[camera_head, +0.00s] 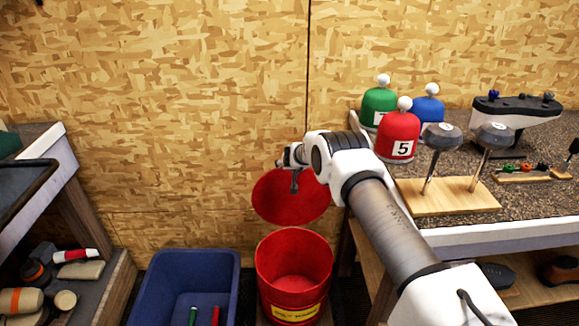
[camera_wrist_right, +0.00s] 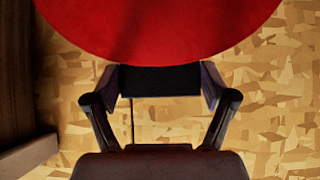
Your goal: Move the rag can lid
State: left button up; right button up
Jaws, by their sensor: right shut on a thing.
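The rag can lid (camera_head: 285,205) is a round red disc, raised and tilted above the back of the rag can. My right gripper (camera_head: 294,180) is shut on the upper edge of the lid. The lid also fills the top of the right wrist view (camera_wrist_right: 160,25), with the gripper fingers (camera_wrist_right: 160,78) at its edge. The red rag can (camera_head: 262,285) stands on the floor, open at the top, with a yellow label on its front. I see no part of my left gripper.
A blue bin (camera_head: 150,290) holding a few coloured items stands left of the can. On the right, a bench (camera_head: 530,215) carries green, red and blue headcovers (camera_head: 398,132) and clubs in a wooden stand (camera_head: 450,202). A shelf unit (camera_head: 90,215) is at left.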

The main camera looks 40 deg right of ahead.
jog(key=shift+w+r, duration=0.1)
jog(key=shift+r, duration=0.1)
jog(key=o, duration=1.5)
jog(key=v, duration=1.2)
